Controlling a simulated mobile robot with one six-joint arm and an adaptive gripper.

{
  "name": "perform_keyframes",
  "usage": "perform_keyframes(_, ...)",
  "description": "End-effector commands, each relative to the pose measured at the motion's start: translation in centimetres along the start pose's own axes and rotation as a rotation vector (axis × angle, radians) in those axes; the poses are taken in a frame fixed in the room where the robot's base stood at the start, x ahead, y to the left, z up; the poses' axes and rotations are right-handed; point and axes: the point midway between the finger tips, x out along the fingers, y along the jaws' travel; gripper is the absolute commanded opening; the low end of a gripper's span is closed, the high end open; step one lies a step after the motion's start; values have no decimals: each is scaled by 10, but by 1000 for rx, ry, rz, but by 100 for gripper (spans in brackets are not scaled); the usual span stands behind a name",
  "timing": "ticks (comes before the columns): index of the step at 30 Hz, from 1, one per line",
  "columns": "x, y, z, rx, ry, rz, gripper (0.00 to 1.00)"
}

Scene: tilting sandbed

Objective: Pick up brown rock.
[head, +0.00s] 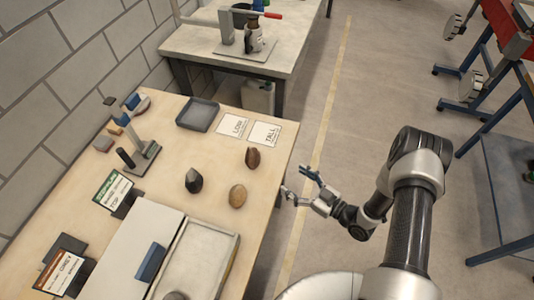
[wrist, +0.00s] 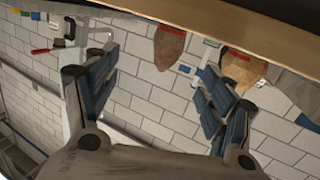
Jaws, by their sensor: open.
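Three rocks lie apart on the wooden table (head: 140,160) in the head view. One is a dark reddish-brown rock (head: 253,157) near the right edge. One is a lighter tan-brown rock (head: 238,196) below it, and one is a pointed near-black rock (head: 193,180) to the left. I cannot tell which of the two brownish ones is meant. My gripper (head: 297,181) is open and empty, just off the table's right edge, right of the rocks.
A shallow sand tray (head: 233,262) lies at the front, with another rock (head: 175,296) partly in view. A grey tray (head: 198,114), a card marked LOW (head: 233,126) and a card marked TALL (head: 264,134) lie farther back. A small stand (head: 143,158) is at the left.

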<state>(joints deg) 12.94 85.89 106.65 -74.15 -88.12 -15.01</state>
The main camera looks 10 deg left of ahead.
Motion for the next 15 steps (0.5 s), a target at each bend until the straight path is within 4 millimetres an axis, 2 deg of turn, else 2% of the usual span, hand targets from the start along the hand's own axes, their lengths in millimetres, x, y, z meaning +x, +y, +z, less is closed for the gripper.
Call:
perform_keyframes(1,-2,-11,4,22,34,-7,75)
perform_keyframes(3,-5,-20,5,40,70,-13,75)
perform_keyframes(7,1,-26,4,49,96,-20,75)
perform_keyframes(15,56,-28,0,47,95,-24,75)
